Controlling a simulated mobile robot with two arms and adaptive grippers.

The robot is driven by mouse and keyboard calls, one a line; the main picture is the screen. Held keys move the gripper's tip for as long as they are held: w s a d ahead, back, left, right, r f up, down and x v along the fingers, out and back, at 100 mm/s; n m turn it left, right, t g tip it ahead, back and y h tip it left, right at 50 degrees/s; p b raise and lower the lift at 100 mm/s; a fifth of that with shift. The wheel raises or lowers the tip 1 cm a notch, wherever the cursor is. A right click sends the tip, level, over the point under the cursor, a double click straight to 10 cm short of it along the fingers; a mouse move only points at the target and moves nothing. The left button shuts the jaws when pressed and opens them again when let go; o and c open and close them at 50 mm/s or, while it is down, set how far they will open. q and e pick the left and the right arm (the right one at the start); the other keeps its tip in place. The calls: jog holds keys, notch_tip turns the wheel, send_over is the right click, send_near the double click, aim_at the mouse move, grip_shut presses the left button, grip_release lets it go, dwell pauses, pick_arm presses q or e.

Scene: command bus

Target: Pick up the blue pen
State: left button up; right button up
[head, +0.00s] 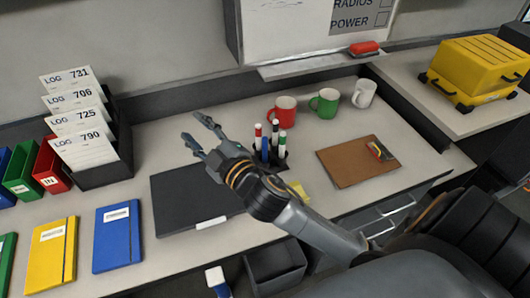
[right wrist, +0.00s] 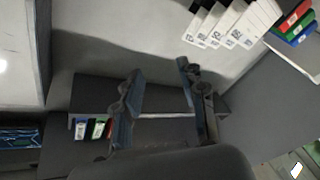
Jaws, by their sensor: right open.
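The blue pen (head: 265,148) stands upright in a small black holder (head: 283,167) on the desk in the head view, among red-capped and green-capped pens with white bodies. My right gripper (head: 199,131) is open and empty, to the left of the holder and apart from it, above the back edge of the dark desk pad. Its two spread fingers also show in the right wrist view (right wrist: 158,92), with nothing between them. I cannot make out the blue pen in the right wrist view. My left gripper is not in view.
Red (head: 283,110), green (head: 325,103) and white (head: 364,93) mugs stand behind the pens. A brown clipboard (head: 350,165) lies to the right. A dark pad (head: 180,200) lies under my right arm. Log cards (head: 85,145) and coloured bins (head: 50,168) stand at the left.

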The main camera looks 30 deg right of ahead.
jog(key=s+a+r+n+g+y, duration=0.1)
jog(key=a+r+n+g+y, duration=0.35)
jog(key=a+n+y, duration=0.55)
jog(key=s+a+r+n+g+y, duration=0.2)
jog(key=a+r+n+g+y, duration=0.3)
jog(key=n, duration=0.9)
jog(key=n+g+h, duration=0.8)
jog(key=g+h, duration=0.1)
jog(key=h, duration=0.9)
send_over(266, 138)
jog(key=f, duration=1.3)
jog(key=shift+a, duration=0.35)
jog(key=shift+d+f+m, duration=0.3)
notch_tip(266, 138, down, 8)
jog(key=shift+r+p, duration=0.15)
jog(key=shift+p, duration=0.4)
jog(key=shift+w+a+f+p, duration=0.1)
jog(key=shift+f+p, duration=0.75)
jog(key=shift+f, duration=1.85)
grip_shut()
